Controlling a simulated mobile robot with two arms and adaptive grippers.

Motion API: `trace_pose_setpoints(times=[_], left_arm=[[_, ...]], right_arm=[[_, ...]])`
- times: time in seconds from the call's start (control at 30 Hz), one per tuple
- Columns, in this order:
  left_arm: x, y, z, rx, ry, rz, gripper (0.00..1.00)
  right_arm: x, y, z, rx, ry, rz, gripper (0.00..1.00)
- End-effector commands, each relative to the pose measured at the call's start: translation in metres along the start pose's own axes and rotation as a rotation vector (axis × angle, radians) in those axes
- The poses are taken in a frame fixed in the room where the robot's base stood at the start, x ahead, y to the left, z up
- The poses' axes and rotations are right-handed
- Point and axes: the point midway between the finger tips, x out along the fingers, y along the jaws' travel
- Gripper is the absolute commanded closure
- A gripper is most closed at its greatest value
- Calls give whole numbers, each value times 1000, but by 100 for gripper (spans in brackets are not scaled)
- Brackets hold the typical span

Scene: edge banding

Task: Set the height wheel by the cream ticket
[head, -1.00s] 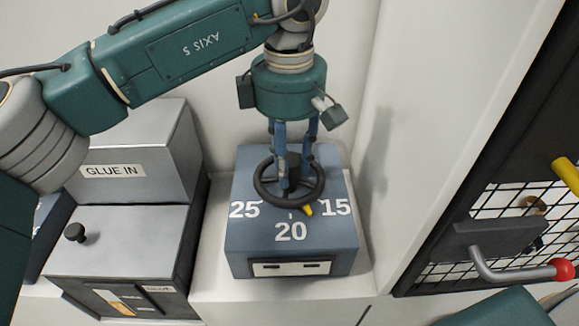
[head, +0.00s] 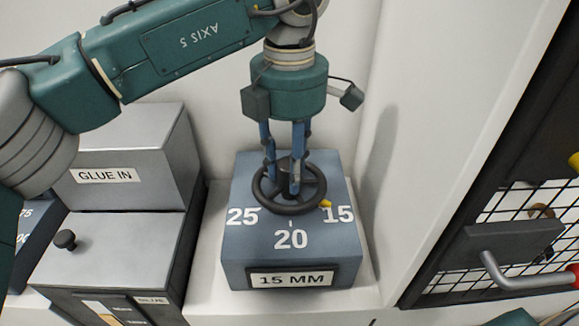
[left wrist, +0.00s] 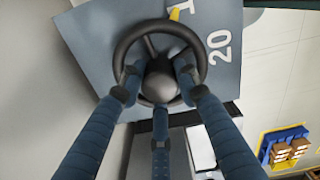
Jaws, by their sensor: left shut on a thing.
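The dark height wheel (head: 266,199) sits on top of a blue-grey box (head: 250,262) marked 25, 20 and 15. Its yellow pointer (head: 326,204) is at the 15. A plate on the box front reads 15 MM (head: 291,279). My left gripper (head: 284,185) reaches down from above and is shut on the wheel's hub. In the left wrist view its blue fingers surround the round hub (left wrist: 160,84) inside the rim. No cream ticket can be made out for certain. My right gripper is not in view.
A grey GLUE IN box (head: 130,150) and a lower unit with a black knob (head: 65,239) stand to the left. On the right are a white panel, a black mesh guard (head: 490,240) and a lever handle (head: 515,280).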

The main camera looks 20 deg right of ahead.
Motion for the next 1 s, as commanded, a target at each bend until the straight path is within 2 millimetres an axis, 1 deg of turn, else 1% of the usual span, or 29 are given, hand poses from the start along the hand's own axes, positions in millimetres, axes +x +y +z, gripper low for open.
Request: trace_pose_setpoints(times=[0.4, 0.43, 0.5, 0.53, 0.83, 0.93, 1.0], left_arm=[[-2, 1, -1, -11, 0, 3, 94], [-2, 1, -1, -11, 0, 3, 66], [-1, 1, -1, -10, 0, 3, 52], [-1, 1, 0, -10, 0, 2, 49], [-2, 0, 0, -8, 0, 1, 49], [-10, 1, 0, -9, -1, 2, 49], [-21, 1, 0, -9, -2, 3, 49]], right_arm=[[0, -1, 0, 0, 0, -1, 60], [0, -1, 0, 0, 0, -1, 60], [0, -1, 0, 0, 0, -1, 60], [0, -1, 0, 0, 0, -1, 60], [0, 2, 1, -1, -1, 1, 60], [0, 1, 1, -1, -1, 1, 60], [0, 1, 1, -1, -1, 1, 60]])
